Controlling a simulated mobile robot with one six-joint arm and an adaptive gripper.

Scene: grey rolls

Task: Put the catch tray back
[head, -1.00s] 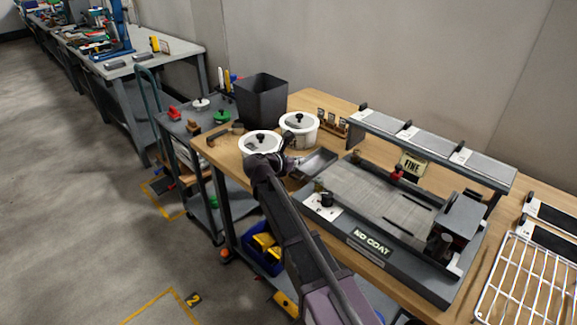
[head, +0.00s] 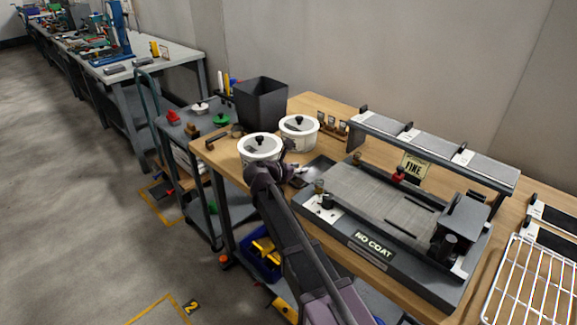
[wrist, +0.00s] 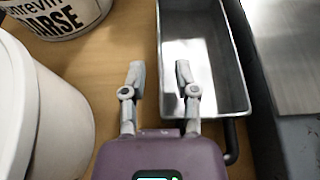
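The catch tray (wrist: 203,50) is a long, shallow grey metal tray. It lies on the wooden bench at the right of the wrist view, with a dark handle (wrist: 232,142) at its near end. It also shows in the head view (head: 321,166), partly hidden by my arm, beside the left end of the coating machine (head: 375,205). My gripper (wrist: 159,73) is open and empty. I cannot tell whether the right finger touches the tray.
Two white lidded pots (head: 260,147) (head: 298,133) stand left of and behind the tray; one pot (wrist: 40,110) is close to my left finger. A dark bin (head: 260,103) stands behind them. The machine's grey body (wrist: 285,80) borders the tray on the right. A wire rack (head: 530,285) lies far right.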

